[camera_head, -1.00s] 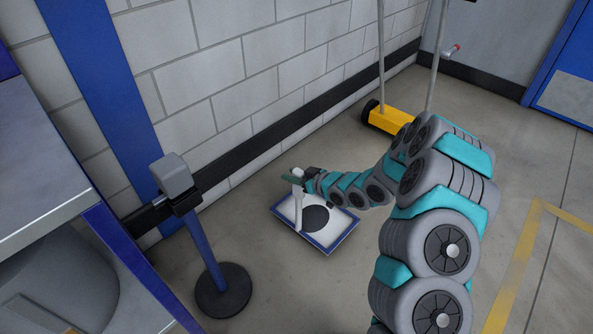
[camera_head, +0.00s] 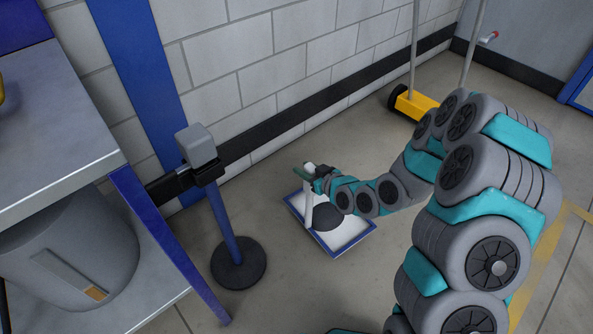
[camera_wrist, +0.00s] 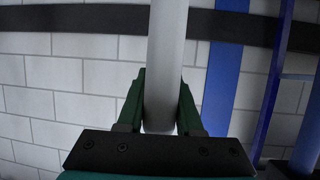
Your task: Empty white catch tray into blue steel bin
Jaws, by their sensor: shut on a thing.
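The white catch tray (camera_head: 350,236) has a blue rim and a dark round heap (camera_head: 338,211) inside. A pale upright handle (camera_head: 307,207) rises at its left side. My gripper (camera_head: 318,181) is shut on this handle near its top. In the wrist view the green fingers of my gripper (camera_wrist: 162,108) close on both sides of the pale grey handle (camera_wrist: 166,55). The tray looks about level; I cannot tell whether it touches the floor. I cannot make out the blue steel bin in either view.
A barrier post (camera_head: 226,225) on a round base stands left of the tray. A metal bench (camera_head: 60,150) with a grey drum (camera_head: 75,262) below is farther left. A yellow-based wheeled stand (camera_head: 418,104) is by the wall (camera_head: 290,60). Floor in front of the tray is clear.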

